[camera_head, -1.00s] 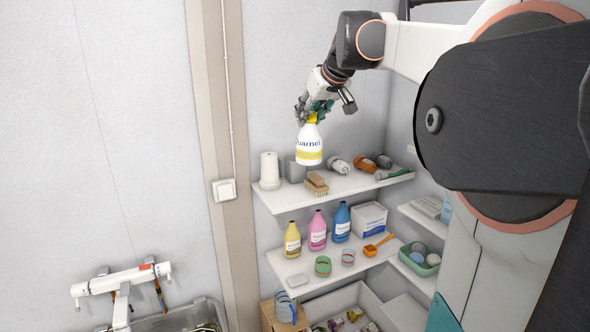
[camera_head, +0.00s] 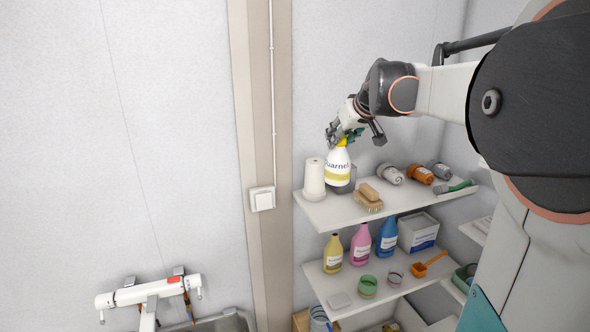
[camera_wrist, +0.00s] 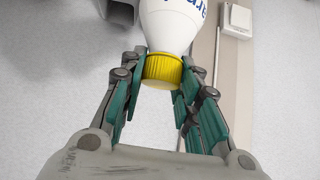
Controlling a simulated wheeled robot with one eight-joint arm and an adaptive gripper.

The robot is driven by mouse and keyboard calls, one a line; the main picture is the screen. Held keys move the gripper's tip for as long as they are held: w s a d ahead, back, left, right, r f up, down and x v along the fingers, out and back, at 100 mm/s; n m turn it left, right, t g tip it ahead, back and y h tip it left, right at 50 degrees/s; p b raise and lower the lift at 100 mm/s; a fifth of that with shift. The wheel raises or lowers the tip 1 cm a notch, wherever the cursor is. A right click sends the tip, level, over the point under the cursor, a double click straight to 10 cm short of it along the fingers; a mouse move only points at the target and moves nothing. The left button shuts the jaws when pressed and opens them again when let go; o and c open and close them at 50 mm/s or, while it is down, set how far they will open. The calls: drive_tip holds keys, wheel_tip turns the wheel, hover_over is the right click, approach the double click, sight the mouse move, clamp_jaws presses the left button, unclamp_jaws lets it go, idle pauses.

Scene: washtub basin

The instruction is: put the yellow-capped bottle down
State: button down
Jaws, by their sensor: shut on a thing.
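The yellow-capped bottle (camera_head: 339,167) is white with a yellow band and dark lettering. It is upright in the head view, at the top shelf (camera_head: 325,213), in front of a grey container. I cannot tell whether its base touches the shelf. My gripper (camera_head: 343,139) is above it and shut on its yellow cap. In the wrist view the teal fingers flank the yellow cap (camera_wrist: 162,70), and the white bottle body (camera_wrist: 172,22) runs out of the top of the picture. The bottle's base is outside the wrist view.
A white cylinder (camera_head: 314,179) stands close left of the bottle. Bottles (camera_head: 360,245) and a white box (camera_head: 418,232) stand on the shelf below. The top shelf's front middle is bare.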

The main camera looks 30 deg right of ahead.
sight(337, 171)
wheel_tip(337, 171, down, 11)
drive_tip(key=shift+r+p, duration=0.2)
drive_tip(key=shift+p, duration=0.2)
drive_tip(key=shift+f, duration=0.1)
drive_tip(key=c, duration=1.2)
unclamp_jaws()
